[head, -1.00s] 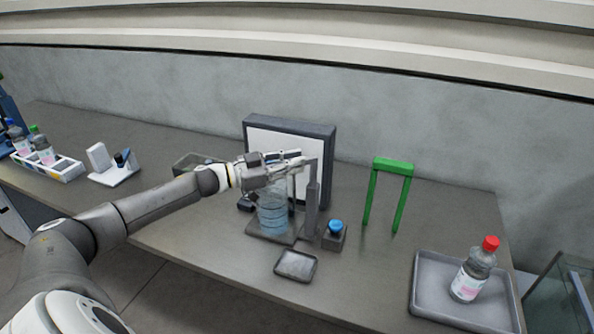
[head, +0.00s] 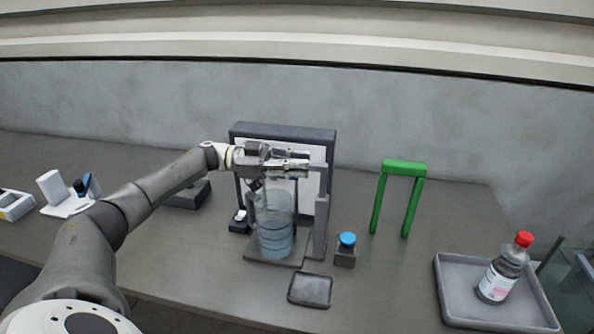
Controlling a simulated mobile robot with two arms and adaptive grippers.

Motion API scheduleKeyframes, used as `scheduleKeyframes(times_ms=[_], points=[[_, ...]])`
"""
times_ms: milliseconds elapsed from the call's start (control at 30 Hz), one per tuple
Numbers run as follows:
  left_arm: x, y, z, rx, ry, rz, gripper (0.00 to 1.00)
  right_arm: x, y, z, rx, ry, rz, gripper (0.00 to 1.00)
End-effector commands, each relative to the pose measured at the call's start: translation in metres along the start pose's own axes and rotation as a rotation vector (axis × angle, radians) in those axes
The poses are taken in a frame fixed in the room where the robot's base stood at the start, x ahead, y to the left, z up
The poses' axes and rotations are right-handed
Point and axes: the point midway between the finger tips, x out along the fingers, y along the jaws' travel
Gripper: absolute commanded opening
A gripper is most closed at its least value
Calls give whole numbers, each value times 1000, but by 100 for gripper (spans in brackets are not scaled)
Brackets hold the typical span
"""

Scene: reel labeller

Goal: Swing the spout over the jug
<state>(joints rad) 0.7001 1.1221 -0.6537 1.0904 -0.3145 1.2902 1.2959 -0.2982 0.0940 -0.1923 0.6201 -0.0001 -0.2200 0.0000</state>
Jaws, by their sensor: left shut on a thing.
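A clear jug (head: 275,228) with bluish ring marks stands on a flat grey base, in front of a white panel with a dark frame. My left gripper (head: 300,163) is above the jug, beside the top of a grey upright post (head: 321,215). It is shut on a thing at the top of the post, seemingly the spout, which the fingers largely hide. I cannot tell exactly how the spout lies over the jug. My right gripper is not in view.
A blue-capped block (head: 346,250) and a small grey tray (head: 310,290) are close to the jug. A green frame (head: 403,168) stands to the right. A red-capped bottle (head: 502,272) stands in a large grey tray (head: 462,310). A white holder (head: 66,208) is at left.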

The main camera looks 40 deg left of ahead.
Motion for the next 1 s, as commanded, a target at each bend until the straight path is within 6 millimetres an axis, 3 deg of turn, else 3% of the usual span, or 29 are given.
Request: scheduleKeyframes(times_ms=[33,467,667,700,833,1000], points=[[1,3,13,-11,-15,16,0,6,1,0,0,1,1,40],[2,3,11,-12,-10,54,0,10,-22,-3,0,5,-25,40],[2,3,11,-12,-10,54,0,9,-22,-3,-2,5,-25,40],[2,3,11,-12,-9,54,16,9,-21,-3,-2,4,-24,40],[2,3,10,-10,-8,53,33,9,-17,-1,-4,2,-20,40],[2,1,7,-6,-4,50,35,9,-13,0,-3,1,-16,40]])
